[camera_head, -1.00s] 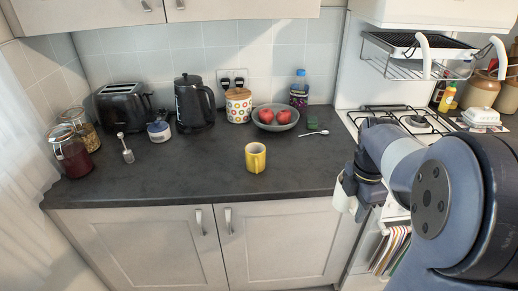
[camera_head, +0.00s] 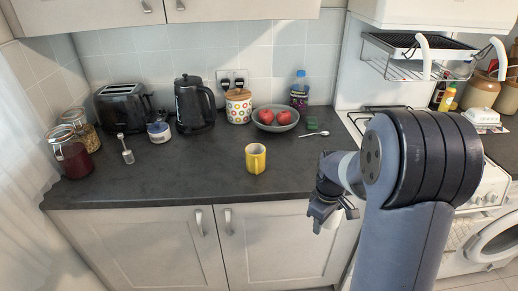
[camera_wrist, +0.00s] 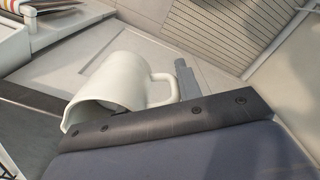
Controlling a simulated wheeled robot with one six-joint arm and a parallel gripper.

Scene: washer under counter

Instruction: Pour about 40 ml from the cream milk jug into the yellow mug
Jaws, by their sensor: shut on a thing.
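The yellow mug (camera_head: 256,158) stands upright near the front edge of the dark counter (camera_head: 200,185), its handle towards me. My gripper (camera_head: 322,218) is to the right of the mug and lower, in front of the counter's front edge. It is shut on the cream milk jug (camera_wrist: 118,88). In the wrist view the jug's body, open rim and handle show, and a dark finger crosses its lower part. In the head view only a small pale part of the jug (camera_head: 327,222) shows below my gripper. What is inside the jug and the mug cannot be seen.
A bowl of red fruit (camera_head: 274,127), a kettle (camera_head: 194,104), a toaster (camera_head: 122,107) and jars (camera_head: 70,151) stand further back or left. A spoon (camera_head: 314,134) lies behind my arm. The counter around the mug is clear. The stove is at the right.

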